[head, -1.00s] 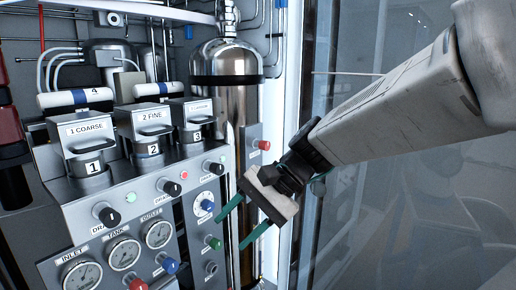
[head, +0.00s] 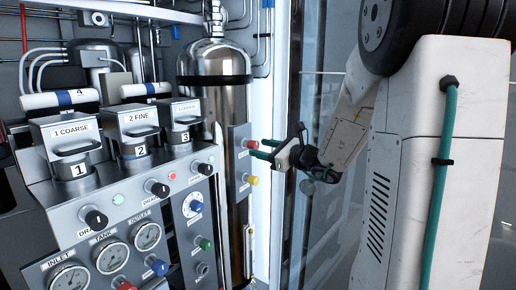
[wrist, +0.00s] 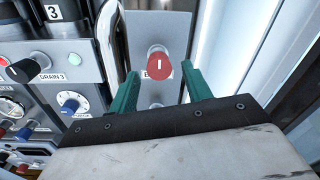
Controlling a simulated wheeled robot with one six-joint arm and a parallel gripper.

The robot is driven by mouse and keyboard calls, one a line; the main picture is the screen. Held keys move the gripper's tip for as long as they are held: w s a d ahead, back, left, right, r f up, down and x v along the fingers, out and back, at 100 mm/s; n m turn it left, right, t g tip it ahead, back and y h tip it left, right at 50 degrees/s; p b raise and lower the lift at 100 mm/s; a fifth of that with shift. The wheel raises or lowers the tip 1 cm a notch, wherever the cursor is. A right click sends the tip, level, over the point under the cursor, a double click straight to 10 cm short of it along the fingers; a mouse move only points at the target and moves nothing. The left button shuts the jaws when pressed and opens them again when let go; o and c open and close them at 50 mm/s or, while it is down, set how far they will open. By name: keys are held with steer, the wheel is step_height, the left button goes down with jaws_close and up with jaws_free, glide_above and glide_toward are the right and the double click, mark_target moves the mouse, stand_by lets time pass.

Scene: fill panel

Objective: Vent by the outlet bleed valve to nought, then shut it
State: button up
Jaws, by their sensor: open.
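A red knob (head: 252,144) with a white mark sits on a narrow grey side plate beside the steel cylinder. In the wrist view the red knob (wrist: 159,68) appears between my fingers, its label mostly hidden beneath it, so I cannot read whether it is the outlet bleed. My gripper (head: 264,149) is open, its teal fingertips close to the red knob and not closed on it. The open gripper also shows in the wrist view (wrist: 158,74). The OUTLET gauge (head: 147,236) is on the front panel; its reading is too small to tell.
A yellow knob (head: 252,180) sits below the red one on the same plate. The front panel has INLET (head: 69,276) and TANK gauges (head: 112,257), drain knobs and a blue dial (head: 196,206). A bent metal pipe (wrist: 108,25) stands left of my fingers. A white upright (head: 271,200) is on the right.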

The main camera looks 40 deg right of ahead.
steer(key=shift+x, duration=1)
steer(key=c, duration=1)
steer(key=shift+o, duration=0.2)
